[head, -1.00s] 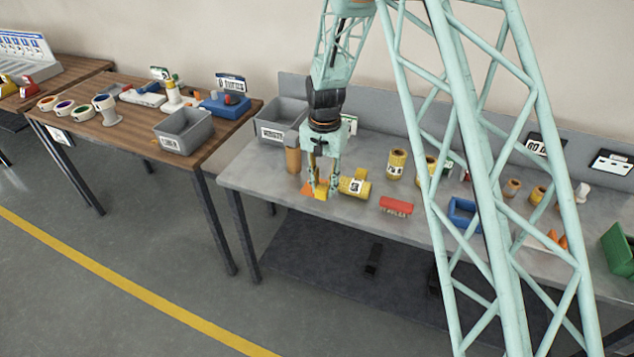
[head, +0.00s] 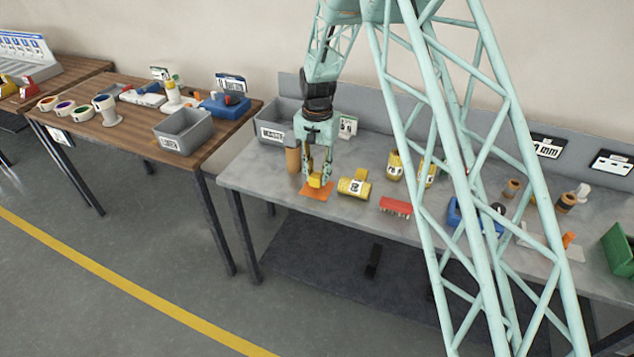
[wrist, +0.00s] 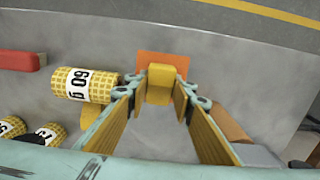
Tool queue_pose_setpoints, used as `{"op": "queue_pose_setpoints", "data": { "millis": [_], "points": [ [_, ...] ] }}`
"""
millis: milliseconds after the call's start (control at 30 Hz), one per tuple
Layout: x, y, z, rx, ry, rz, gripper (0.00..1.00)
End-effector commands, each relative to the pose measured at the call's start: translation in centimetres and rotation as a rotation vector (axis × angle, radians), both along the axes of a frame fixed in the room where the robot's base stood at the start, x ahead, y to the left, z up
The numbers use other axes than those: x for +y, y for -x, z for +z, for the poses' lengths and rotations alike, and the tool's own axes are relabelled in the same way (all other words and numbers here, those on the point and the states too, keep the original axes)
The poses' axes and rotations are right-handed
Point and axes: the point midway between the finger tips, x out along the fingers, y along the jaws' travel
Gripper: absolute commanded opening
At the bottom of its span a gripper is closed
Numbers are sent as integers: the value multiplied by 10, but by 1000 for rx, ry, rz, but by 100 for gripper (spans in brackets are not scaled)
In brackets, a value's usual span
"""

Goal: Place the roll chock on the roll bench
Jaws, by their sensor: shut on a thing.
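The roll chock is a small yellow block (head: 315,182), held between the fingertips of my gripper (head: 317,178). In the wrist view the chock (wrist: 161,80) shows between the fingertips, in front of a flat orange patch (wrist: 150,60). The orange patch (head: 316,193) lies on the grey bench (head: 255,178). The chock appears slightly above the patch; any small gap or contact is hard to tell. A yellow mesh roll labelled 60 g (wrist: 85,86) lies beside the patch; it also shows in the head view (head: 355,184).
A tan cylinder (head: 293,161) stands close left of my gripper. A red piece (head: 396,206) lies right of the mesh roll, and yellow rolls (head: 396,165) stand behind it. A grey bin (head: 280,128) stands at the back left. Bare bench shows at the front left.

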Motion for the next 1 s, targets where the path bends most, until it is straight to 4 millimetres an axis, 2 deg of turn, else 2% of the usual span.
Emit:
{"op": "queue_pose_setpoints", "data": {
  "millis": [400,933,967,1000],
  "points": [
    [1,-3,-34,0,0,0,11],
    [1,-3,-39,0,0,0,11],
    [1,-3,-39,0,0,0,25],
    [1,-3,-39,0,0,0,28]
  ]
}}
